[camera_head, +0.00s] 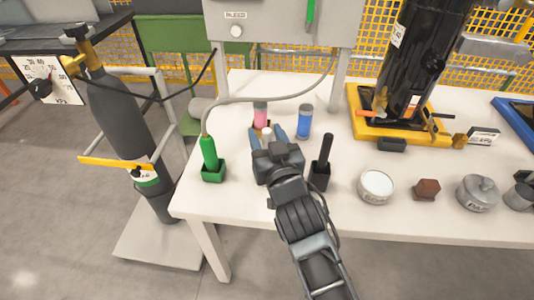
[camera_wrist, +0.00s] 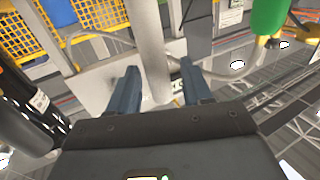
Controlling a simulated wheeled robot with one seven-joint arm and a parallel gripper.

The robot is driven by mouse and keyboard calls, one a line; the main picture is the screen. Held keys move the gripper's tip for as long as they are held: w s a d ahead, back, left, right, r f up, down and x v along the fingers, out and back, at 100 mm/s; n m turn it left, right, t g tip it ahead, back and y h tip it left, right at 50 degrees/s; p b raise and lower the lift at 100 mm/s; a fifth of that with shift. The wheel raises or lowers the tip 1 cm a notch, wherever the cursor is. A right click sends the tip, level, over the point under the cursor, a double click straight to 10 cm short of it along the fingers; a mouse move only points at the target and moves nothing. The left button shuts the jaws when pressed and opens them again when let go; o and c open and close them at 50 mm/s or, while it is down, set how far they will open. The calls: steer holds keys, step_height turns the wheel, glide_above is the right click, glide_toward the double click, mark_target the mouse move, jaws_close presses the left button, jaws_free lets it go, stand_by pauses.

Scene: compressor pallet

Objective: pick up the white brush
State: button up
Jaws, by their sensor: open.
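The white brush (camera_head: 267,132) shows only as a small pale top between my gripper's fingers in the head view; its lower part is hidden behind my gripper. In the wrist view a pale upright cylinder, which looks like the white brush's handle (camera_wrist: 150,50), stands between the two blue-grey fingers. My gripper (camera_head: 268,135) is open above the white table, with one finger on each side of the brush. It also shows in the wrist view (camera_wrist: 158,72), with gaps visible between the fingers and the cylinder. I cannot tell whether either finger touches it.
A green handle (camera_head: 209,152) in a green holder stands left of my gripper, and a black handle (camera_head: 326,150) in a dark holder stands close on the right. A pink cylinder (camera_head: 260,114) and a blue one (camera_head: 304,122) stand behind.

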jaws_close()
stand_by(0.4)
